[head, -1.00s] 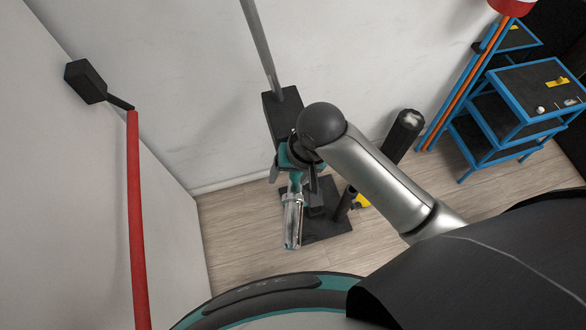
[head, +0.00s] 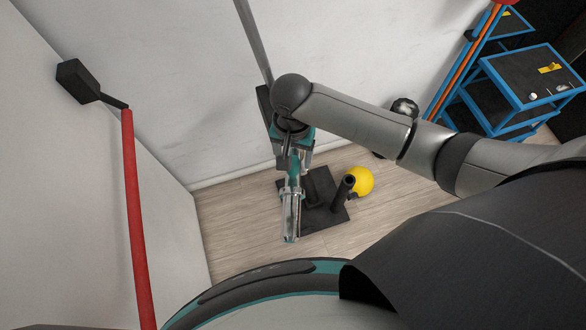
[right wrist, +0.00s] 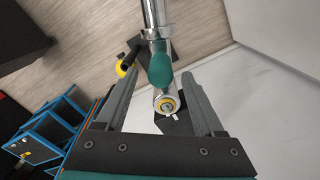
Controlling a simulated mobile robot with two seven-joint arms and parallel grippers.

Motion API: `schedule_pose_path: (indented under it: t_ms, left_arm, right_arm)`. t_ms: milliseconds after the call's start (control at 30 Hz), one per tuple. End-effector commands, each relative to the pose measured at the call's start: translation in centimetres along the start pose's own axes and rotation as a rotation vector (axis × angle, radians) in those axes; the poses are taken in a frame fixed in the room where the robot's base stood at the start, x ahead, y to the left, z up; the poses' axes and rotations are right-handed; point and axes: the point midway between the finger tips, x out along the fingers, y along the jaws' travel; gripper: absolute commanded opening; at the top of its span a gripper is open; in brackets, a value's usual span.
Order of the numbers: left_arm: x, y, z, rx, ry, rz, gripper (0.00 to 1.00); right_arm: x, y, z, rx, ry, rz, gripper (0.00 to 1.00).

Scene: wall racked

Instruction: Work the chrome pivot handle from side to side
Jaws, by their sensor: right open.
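The chrome pivot handle (head: 291,214) hangs over the dark floor plate in the head view, its bright lower end pointing toward me. In the right wrist view the chrome bar (right wrist: 155,25) runs in from the top, with a teal section (right wrist: 161,66) and a round chrome end with a yellow ring. My right gripper (right wrist: 161,76) is open, one finger on each side of the handle, with visible gaps in that view. In the head view my right gripper (head: 292,163) is at the handle's upper part, and the wrist hides the handle's mount. My left gripper is not in view.
A grey pole (head: 254,40) rises along the white wall above the mount. A dark base plate (head: 325,218) and a yellow ball (head: 361,180) are on the wood floor. A red bar (head: 134,210) is at left. A blue trolley (head: 530,80) stands at right.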

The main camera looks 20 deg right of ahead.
Motion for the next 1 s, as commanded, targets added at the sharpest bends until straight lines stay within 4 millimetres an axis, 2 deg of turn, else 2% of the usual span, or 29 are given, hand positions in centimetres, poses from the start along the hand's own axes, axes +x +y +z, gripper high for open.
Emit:
schedule_pose_path:
  t_ms: [33, 200, 400, 567, 833, 867, 1000]
  left_arm:
    - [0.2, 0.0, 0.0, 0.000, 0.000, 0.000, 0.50]
    - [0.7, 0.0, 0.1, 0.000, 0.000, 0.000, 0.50]
    - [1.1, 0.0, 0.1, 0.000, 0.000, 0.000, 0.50]
    - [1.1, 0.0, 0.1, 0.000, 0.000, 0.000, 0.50]
    - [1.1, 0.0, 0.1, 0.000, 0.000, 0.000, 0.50]
    - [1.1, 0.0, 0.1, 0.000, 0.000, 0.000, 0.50]
    - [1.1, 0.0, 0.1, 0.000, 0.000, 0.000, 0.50]
  right_arm:
    - [1.2, 0.0, 0.0, 0.001, -0.002, 0.003, 0.70]
    - [4.4, 0.0, 0.1, 0.001, -0.002, 0.002, 0.70]
    - [6.7, 0.0, 0.1, -0.001, -0.001, 0.000, 0.70]
    - [7.5, 0.0, 0.0, -0.001, 0.000, -0.001, 0.70]
    - [7.5, -0.1, 0.0, -0.001, 0.000, -0.002, 0.70]
    - [7.5, -0.1, 0.0, -0.001, 0.000, -0.002, 0.69]
    - [7.5, -0.1, 0.0, -0.001, 0.000, -0.002, 0.53]
